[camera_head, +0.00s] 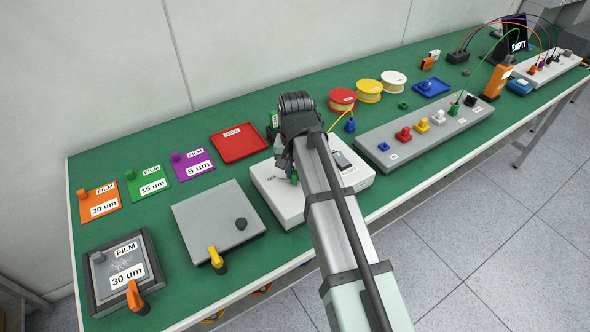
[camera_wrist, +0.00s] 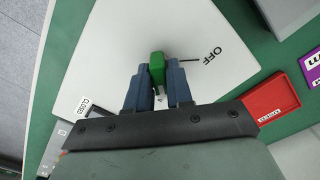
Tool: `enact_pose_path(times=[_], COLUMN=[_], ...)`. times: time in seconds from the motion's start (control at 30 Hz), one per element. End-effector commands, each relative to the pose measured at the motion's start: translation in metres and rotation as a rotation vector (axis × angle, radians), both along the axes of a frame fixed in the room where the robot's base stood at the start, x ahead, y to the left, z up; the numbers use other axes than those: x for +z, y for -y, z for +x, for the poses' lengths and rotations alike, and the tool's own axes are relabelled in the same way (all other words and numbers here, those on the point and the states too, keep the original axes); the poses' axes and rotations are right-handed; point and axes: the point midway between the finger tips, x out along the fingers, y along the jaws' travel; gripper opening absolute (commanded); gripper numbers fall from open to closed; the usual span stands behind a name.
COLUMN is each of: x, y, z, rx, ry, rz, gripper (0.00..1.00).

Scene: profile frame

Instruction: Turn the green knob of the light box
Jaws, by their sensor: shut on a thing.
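The light box (camera_head: 264,186) is a white box on the green bench, partly hidden by my arm in the head view; its pale top (camera_wrist: 120,50) fills much of the wrist view. The green knob (camera_wrist: 157,66) stands on this top, and a bit of green shows beside my arm in the head view (camera_head: 294,177). My gripper (camera_wrist: 158,86) is over the box with its two blue-grey fingers shut on the green knob, one on each side. A black line and the word OFF (camera_wrist: 212,58) are printed beside the knob.
A red tray (camera_head: 238,142) lies behind the box. A grey box with a dark knob (camera_head: 220,220) stands to its left, with a yellow-handled item (camera_head: 216,259) at its front. A long grey panel with coloured plugs (camera_head: 420,132) lies to the right.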

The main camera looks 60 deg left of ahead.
Motion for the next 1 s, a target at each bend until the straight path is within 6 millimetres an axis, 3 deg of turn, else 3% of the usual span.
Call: enact_pose_path(times=[1.0], x=[0.0003], y=[-0.0002], z=[0.0001], rx=[0.926], ry=[0.000], rz=[0.000], gripper=[0.00])
